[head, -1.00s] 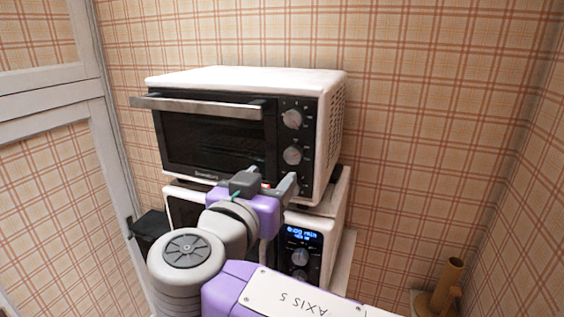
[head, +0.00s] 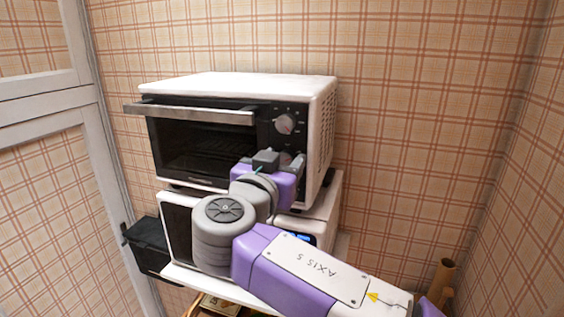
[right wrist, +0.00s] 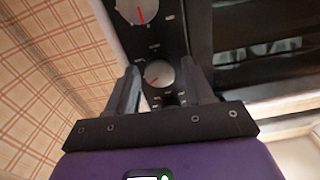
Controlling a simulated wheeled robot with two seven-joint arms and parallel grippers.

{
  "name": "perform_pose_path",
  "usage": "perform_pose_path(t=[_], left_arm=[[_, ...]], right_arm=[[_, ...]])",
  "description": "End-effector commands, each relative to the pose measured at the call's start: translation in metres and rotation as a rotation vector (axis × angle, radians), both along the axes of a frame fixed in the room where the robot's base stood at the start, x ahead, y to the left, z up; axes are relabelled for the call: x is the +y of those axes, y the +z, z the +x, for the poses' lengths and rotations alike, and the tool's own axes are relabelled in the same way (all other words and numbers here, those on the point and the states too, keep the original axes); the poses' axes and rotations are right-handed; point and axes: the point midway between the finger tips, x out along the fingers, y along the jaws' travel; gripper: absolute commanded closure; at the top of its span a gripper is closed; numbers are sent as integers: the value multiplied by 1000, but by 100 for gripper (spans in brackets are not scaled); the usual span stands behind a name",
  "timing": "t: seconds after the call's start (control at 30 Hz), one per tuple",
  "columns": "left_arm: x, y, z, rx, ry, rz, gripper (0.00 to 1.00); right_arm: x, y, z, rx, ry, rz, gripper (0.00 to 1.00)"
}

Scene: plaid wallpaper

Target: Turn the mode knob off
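The white toaster oven (head: 240,85) has a black control panel with round grey knobs on its right side. Its upper knob (head: 285,123) is clear in the head view; the lower knob is mostly hidden behind my right gripper (head: 292,163). In the right wrist view the fingers (right wrist: 158,88) stand apart, one on each side of a grey knob (right wrist: 159,73) with a red pointer line. Whether they touch it I cannot tell. A second knob (right wrist: 137,10) with a red line shows at that view's top edge. Which is the mode knob is unreadable. My left gripper is out of view.
The oven's long handle (head: 200,113) sticks out at left. A white microwave (head: 320,230) stands below the oven, partly covered by my right arm. A black box (head: 148,246) is at left. The space right of the oven is free up to the plaid wall.

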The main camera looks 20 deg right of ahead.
Motion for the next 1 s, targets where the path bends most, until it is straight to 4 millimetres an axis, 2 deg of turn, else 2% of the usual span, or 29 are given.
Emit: perform_pose_path(t=[0.03,0.3,0.67,1.0], left_arm=[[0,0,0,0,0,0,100],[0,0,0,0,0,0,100],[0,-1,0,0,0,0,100],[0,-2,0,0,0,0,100]], right_arm=[[0,0,0,0,0,0,56],[0,0,0,0,0,0,97],[0,0,0,36,0,-52,97],[1,0,0,179,0,-263,97]])
